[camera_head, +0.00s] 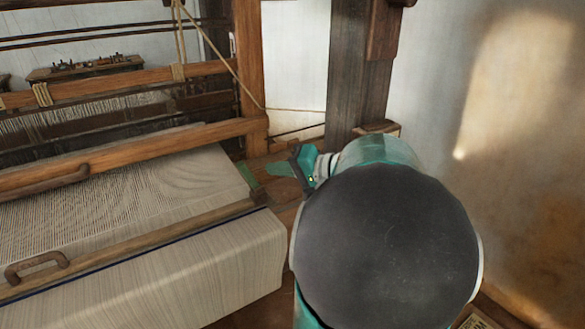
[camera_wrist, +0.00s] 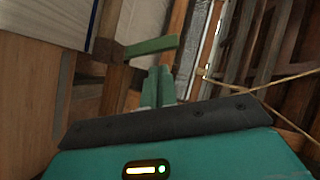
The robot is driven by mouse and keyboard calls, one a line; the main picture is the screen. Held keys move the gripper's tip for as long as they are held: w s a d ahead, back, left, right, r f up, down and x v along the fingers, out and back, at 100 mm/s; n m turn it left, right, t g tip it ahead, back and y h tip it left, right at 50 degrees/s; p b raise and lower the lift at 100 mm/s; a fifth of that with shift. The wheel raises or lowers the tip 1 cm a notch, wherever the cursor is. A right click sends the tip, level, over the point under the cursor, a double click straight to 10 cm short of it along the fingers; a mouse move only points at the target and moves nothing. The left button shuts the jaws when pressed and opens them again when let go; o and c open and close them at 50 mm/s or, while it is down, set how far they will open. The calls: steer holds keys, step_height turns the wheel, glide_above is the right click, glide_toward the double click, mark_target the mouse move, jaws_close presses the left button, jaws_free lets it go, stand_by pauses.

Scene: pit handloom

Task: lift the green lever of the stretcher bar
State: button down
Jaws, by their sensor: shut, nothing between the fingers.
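The green lever (camera_head: 250,181) sits at the right end of the wooden stretcher bar (camera_head: 150,236), which lies across the pale cloth. In the wrist view the green lever (camera_wrist: 150,46) runs sideways from the brown bar end. My gripper (camera_head: 270,170) is to the right of the lever in the head view, partly hidden behind my own arm. In the wrist view my gripper's two green fingers (camera_wrist: 157,72) are together and empty. Their tips lie just below the lever in the picture; I cannot tell whether they touch it.
The woven cloth (camera_head: 230,252) drapes over the front of the loom. A wooden post (camera_head: 249,65) and dark upright (camera_head: 353,70) stand behind my gripper. A thin cord (camera_head: 225,65) slants down near the post. The plaster wall (camera_head: 440,90) is at the right.

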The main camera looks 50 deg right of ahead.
mark_target(249, 171)
steer(key=shift+x, duration=2.15)
steer(key=shift+r, duration=0.1)
steer(key=shift+w+a+n+g+h, duration=0.2)
steer(key=shift+a+n+g+h, duration=0.3)
steer(key=shift+a+n, duration=0.25)
steer(key=shift+d, duration=0.2)
steer(key=shift+s+d, duration=0.25)
steer(key=shift+d, duration=0.4)
